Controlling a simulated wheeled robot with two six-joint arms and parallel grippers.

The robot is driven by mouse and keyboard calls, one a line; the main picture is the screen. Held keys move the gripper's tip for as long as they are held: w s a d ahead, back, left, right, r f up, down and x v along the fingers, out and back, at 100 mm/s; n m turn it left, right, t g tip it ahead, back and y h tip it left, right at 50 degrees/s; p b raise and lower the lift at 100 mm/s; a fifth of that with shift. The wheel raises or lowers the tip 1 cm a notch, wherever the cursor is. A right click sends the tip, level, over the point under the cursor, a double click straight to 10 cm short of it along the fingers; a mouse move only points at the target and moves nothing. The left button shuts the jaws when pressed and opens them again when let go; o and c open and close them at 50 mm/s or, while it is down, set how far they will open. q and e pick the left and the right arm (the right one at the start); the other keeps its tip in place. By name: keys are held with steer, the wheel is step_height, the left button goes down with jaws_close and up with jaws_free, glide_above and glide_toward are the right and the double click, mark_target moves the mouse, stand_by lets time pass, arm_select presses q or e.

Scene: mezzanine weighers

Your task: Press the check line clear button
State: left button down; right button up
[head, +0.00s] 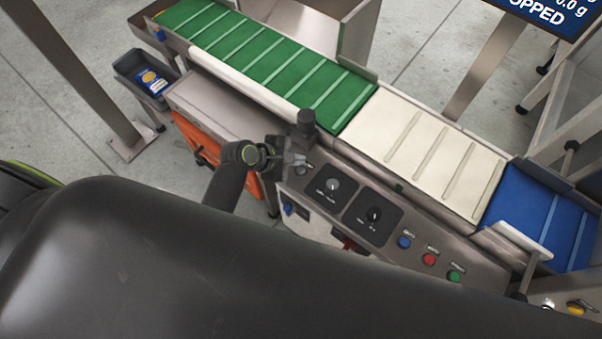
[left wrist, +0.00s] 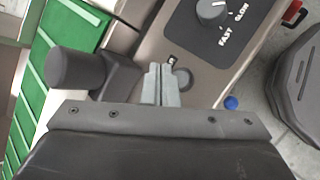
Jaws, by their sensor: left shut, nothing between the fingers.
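My left gripper (head: 296,160) is at the left end of the metal control panel (head: 322,222). Its fingers are shut and empty. In the left wrist view the shut fingertips (left wrist: 161,80) are just beside a dark round button (left wrist: 183,79). A small label by that button is mostly hidden by the fingers, so I cannot read it. Whether the fingers touch the button or panel, I cannot tell. Further right on the panel are a blue button (head: 404,242), a red button (head: 429,259) and a green button (head: 454,276); their labels are too small to read. My right gripper is not in view.
A dark upright cylinder (head: 306,122) stands close behind my left gripper; it also shows in the wrist view (left wrist: 75,68). Two dials (head: 333,184) sit right of it. Green (head: 265,62), white (head: 425,140) and blue (head: 540,222) belts run behind the panel. A screen (head: 545,12) reads partly "OPPED".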

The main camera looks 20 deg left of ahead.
mark_target(297, 171)
arm_select(q)
step_height(297, 171, down, 3)
steer(key=shift+r+b, duration=0.2)
steer(key=shift+b, duration=0.2)
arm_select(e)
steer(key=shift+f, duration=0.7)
arm_select(q)
steer(key=shift+f, duration=0.15)
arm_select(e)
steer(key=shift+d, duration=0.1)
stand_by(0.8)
arm_select(q)
steer(key=shift+f, duration=0.25)
